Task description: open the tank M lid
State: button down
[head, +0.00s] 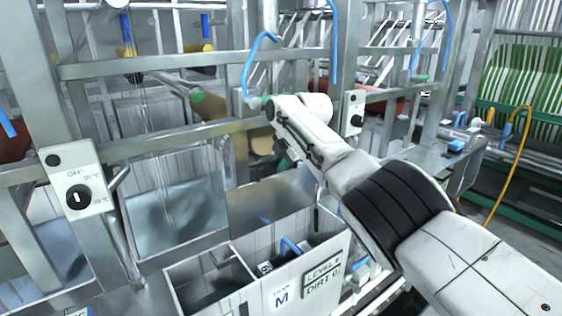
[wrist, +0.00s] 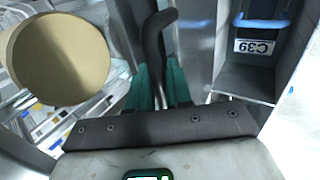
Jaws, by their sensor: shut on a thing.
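Tank M (head: 282,298) is a white-fronted metal box with a label "M" at the bottom middle of the head view. Its top is uncovered and its inner compartments show. A grey metal panel (head: 268,203), seemingly its lid, stands steeply tilted up at the tank's back edge. My gripper (wrist: 157,78) has green fingertips shut around a dark bent handle (wrist: 157,35) in the wrist view. Whether this handle joins the panel cannot be told. In the head view my gripper is above the panel, its fingertips mostly hidden by my wrist.
A tan roller end (wrist: 60,58) is close on the left. Metal frame bars and a control box with a knob (head: 78,185) surround the tank. A yellow hose (head: 507,165) hangs right.

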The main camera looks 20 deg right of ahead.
jog(key=shift+a+f, duration=0.15)
jog(key=shift+a, duration=0.05)
jog(key=c, duration=1.2)
grip_release()
jog(key=shift+s+a+r, duration=0.15)
jog(key=shift+a+r, duration=0.2)
jog(key=shift+r, duration=0.1)
jog(key=shift+s+r+b, duration=0.15)
jog(key=shift+r+b, duration=0.15)
jog(key=shift+b, duration=0.05)
jog(key=b+v, duration=0.1)
jog(key=v, duration=0.2)
jog(key=b+v, duration=0.1)
jog(key=v, duration=0.5)
jog(key=shift+s+d+r+b, duration=0.15)
jog(key=shift+d+r+b, duration=0.05)
jog(key=shift+d+b, duration=0.25)
jog(key=shift+f, duration=0.1)
